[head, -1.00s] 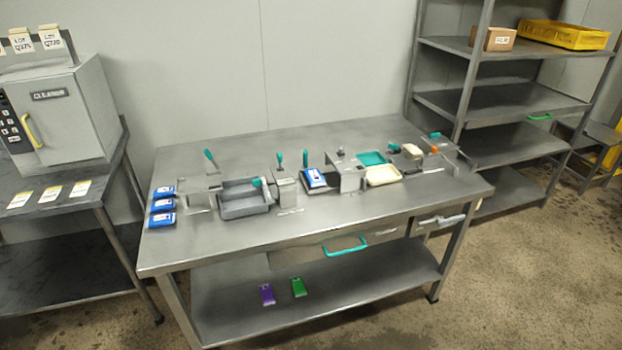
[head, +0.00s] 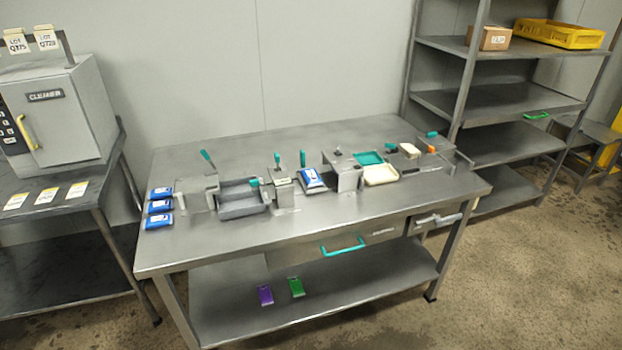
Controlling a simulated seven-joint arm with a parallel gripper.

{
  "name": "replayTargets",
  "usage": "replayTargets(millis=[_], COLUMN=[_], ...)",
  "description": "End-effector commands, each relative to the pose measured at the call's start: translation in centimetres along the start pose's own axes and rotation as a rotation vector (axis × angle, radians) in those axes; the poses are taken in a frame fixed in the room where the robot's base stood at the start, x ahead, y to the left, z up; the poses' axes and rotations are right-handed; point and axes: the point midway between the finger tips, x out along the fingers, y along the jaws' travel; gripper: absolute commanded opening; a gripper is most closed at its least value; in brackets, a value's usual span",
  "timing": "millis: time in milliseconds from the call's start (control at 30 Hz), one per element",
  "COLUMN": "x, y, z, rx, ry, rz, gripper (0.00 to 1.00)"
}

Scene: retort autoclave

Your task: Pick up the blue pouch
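Several blue pouches with white labels are on the steel table. At the table's left end three lie in a column: a far one (head: 160,193), a middle one (head: 159,206) and a near one (head: 158,221). Another blue pouch (head: 312,178) lies tilted near the table's middle, between a small metal block and a metal stand. I cannot tell which blue pouch the task means. My gripper is not in view.
The steel table (head: 215,245) has a clear front strip. A grey tray (head: 243,207) and a cream tray (head: 380,176) stand on it. Purple (head: 266,295) and green (head: 296,287) packs lie on the lower shelf. A grey machine (head: 70,115) stands left, a shelving rack (head: 500,98) right.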

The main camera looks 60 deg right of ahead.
Motion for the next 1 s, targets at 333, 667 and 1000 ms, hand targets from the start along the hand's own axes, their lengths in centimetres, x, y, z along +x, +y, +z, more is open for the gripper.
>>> replayTargets(millis=[333,667,1000], x=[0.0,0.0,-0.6], y=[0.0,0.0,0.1], z=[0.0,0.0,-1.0], rx=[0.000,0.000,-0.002], ry=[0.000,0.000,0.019], rz=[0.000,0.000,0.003], gripper=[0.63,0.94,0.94])
